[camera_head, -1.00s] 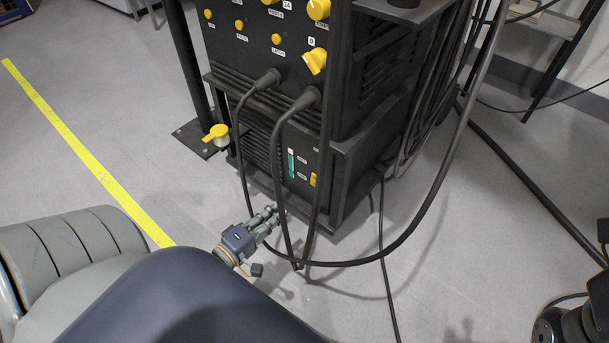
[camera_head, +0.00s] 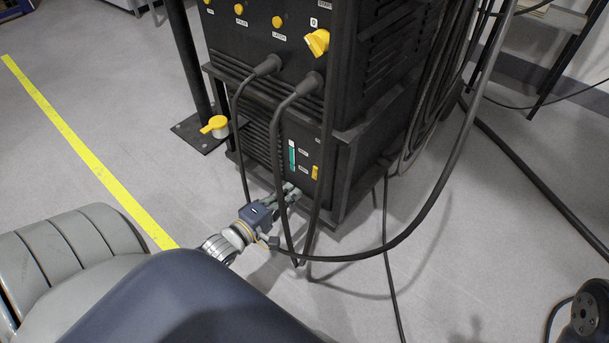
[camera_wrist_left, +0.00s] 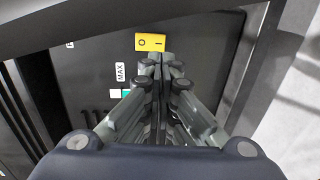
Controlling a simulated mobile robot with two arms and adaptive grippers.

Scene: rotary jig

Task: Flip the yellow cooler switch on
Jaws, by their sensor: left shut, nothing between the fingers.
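The yellow cooler switch (camera_head: 315,172) is a small rocker on the front of the lower black unit, right of a green level strip (camera_head: 292,157). In the left wrist view the switch (camera_wrist_left: 151,42) carries an O and a bar mark; I cannot tell which side is pressed. My left gripper (camera_head: 294,191) is shut and empty, just below and left of the switch in the head view. In the left wrist view its closed fingertips (camera_wrist_left: 161,58) are right by the switch's lower edge; I cannot tell whether they touch. My right gripper is not in view.
Thick black cables (camera_head: 276,150) hang in front of the unit, close around my left gripper. The upper unit has a yellow rotary knob (camera_head: 317,41) and several buttons. A yellow-handled valve (camera_head: 215,125) is at the left. Grey floor (camera_head: 440,270) is open at the front right.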

